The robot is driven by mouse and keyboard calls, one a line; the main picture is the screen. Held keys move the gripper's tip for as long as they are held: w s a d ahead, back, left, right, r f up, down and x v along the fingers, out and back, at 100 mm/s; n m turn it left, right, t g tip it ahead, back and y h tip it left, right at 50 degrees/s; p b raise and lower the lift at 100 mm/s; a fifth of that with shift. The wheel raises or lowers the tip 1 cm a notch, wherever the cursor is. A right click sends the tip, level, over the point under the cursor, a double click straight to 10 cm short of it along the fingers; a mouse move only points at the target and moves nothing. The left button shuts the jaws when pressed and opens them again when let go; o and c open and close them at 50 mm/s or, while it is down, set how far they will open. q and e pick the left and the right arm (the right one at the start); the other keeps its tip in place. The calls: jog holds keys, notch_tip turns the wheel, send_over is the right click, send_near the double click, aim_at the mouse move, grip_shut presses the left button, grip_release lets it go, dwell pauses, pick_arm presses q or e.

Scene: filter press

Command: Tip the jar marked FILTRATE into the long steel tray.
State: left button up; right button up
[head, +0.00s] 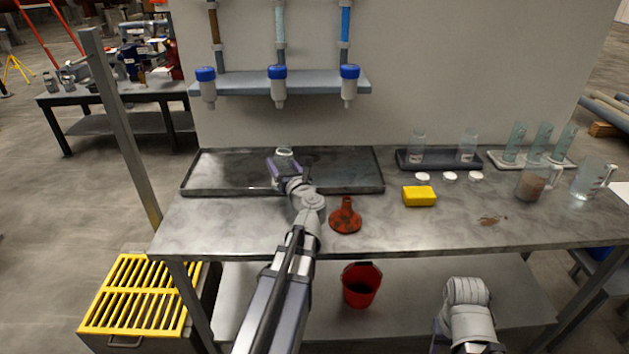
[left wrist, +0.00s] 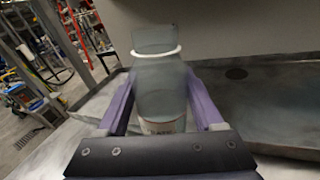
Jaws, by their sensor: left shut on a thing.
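The long steel tray (head: 340,183) is dark and shallow and lies on the back left of the steel bench; part of it also shows in the left wrist view (left wrist: 285,112). My left gripper (head: 285,172) is shut on a clear glass jar (head: 284,151) with a pale ring at its neck, and holds it over the tray. In the left wrist view the jar (left wrist: 160,85) stands between the purple fingers. Its label (left wrist: 162,127) is partly hidden by the gripper and I cannot read it. The jar looks about upright. My right gripper is out of view.
An orange-red funnel (head: 346,217) stands right of my left arm. Filter housings (head: 278,88) hang above the tray.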

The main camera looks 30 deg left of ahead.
pick_arm(q)
jog(key=shift+s+a+f+n+b, duration=0.1)
jog(key=shift+s+n+b, duration=0.1)
jog(key=shift+n, duration=0.25)
jog(key=shift+s+a+f+n+b, duration=0.1)
jog(key=shift+n+b, duration=0.05)
jog(key=shift+n, duration=0.3)
jog(key=shift+w, duration=0.1)
dwell(0.4)
